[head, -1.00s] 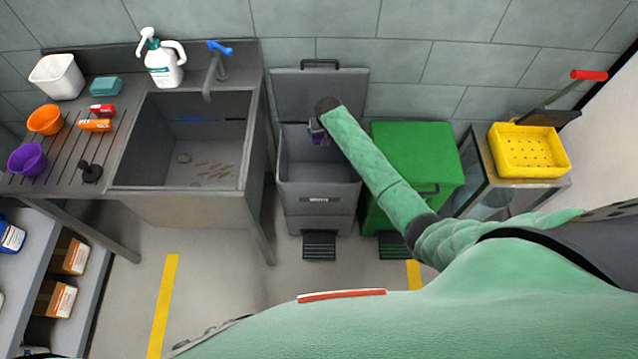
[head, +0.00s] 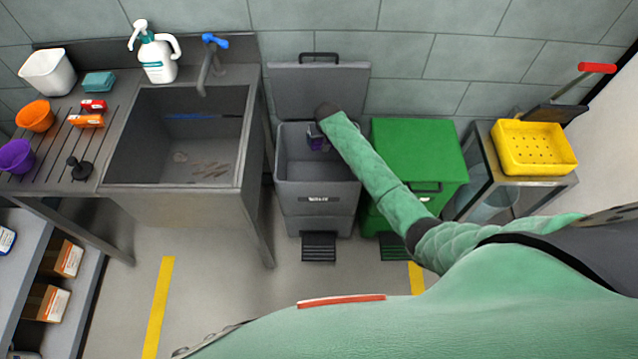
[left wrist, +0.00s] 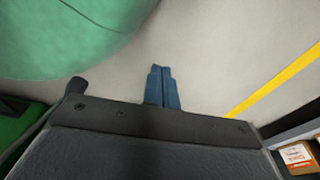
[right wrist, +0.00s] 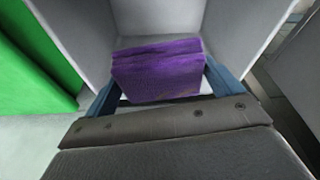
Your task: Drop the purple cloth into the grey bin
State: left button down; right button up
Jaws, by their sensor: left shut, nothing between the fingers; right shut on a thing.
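The purple cloth (right wrist: 157,72) is between the blue fingers of my right gripper (right wrist: 158,80) in the right wrist view, with the grey bin's pale inside walls (right wrist: 235,30) around and below it. In the head view the grey bin (head: 318,180) stands with its lid up. My right gripper (head: 317,140) is over the bin's opening, and a small part of the cloth (head: 316,144) shows there. How deep the cloth hangs is hard to tell. My left gripper (left wrist: 162,88) is shut and empty above the floor in the left wrist view.
A closed green bin (head: 415,155) stands right beside the grey bin. A yellow basket (head: 533,148) sits on a stand at right. The floor in front is clear.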

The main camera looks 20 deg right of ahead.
jog(key=o, duration=0.6)
pick_arm(q)
jog(key=shift+s+a, duration=0.15)
jog(key=shift+a, duration=0.3)
jog(key=shift+f, duration=0.1)
